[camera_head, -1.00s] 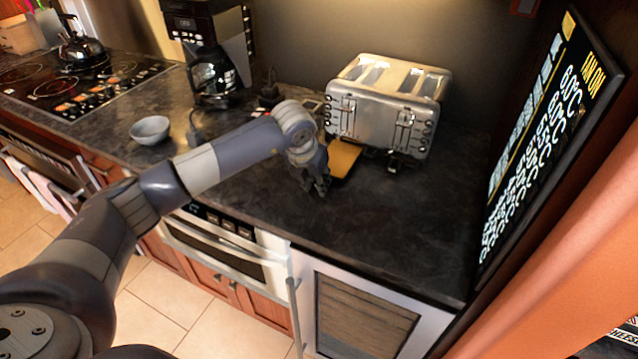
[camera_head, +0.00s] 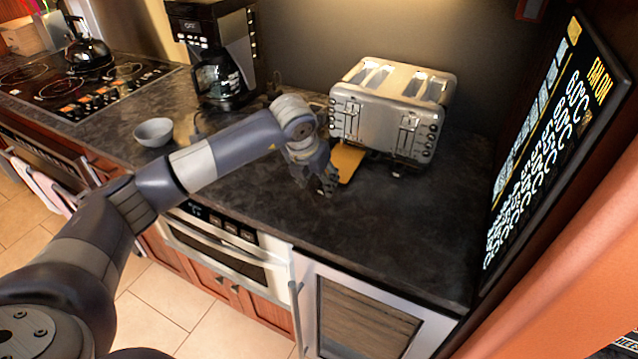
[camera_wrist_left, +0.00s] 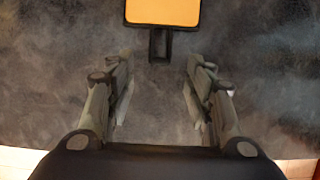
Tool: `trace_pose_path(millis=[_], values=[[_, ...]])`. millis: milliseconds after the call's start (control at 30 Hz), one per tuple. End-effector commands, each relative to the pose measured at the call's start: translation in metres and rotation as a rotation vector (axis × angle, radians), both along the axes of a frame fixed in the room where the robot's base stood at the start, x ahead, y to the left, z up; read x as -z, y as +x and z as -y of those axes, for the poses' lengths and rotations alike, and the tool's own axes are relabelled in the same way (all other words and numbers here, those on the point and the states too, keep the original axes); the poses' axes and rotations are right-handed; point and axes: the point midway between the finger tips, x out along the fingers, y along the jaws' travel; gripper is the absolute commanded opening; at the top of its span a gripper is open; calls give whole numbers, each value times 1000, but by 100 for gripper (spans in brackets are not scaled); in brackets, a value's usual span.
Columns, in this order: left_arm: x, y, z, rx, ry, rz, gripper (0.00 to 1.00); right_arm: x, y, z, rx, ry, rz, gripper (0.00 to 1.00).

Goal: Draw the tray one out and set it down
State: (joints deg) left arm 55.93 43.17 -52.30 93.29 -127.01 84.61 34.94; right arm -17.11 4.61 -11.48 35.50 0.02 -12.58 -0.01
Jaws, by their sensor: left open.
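Tray one, a flat orange tray (camera_head: 347,160), sticks partly out from under the left front of the silver toaster (camera_head: 388,115). Its inner part is hidden beneath the toaster. My left gripper (camera_head: 328,188) is low over the counter at the tray's outer end. In the left wrist view, the tray (camera_wrist_left: 163,10) is at the top, with a dark handle (camera_wrist_left: 159,46) at its near edge. My left gripper (camera_wrist_left: 160,78) is open there, its fingers apart and the space between them empty. The handle lies just ahead of the fingertips. My right gripper is not in view.
The dark counter (camera_head: 410,220) is clear in front and right of the toaster. A small dark knob (camera_head: 398,173) shows under the toaster's front. A coffee maker (camera_head: 218,60) and a grey bowl (camera_head: 154,131) stand left. A display panel (camera_head: 550,140) bounds the right.

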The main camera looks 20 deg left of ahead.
Motion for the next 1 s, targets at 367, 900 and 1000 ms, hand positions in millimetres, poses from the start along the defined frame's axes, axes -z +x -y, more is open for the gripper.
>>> trace_pose_path(millis=[367, 900, 1000], values=[[-71, -29, -2, 1, 1, 3, 48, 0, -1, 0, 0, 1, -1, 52], [-87, -36, -3, 0, 0, 0, 48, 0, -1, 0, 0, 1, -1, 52], [-87, -36, -2, 0, 0, 0, 48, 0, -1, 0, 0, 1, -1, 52]])
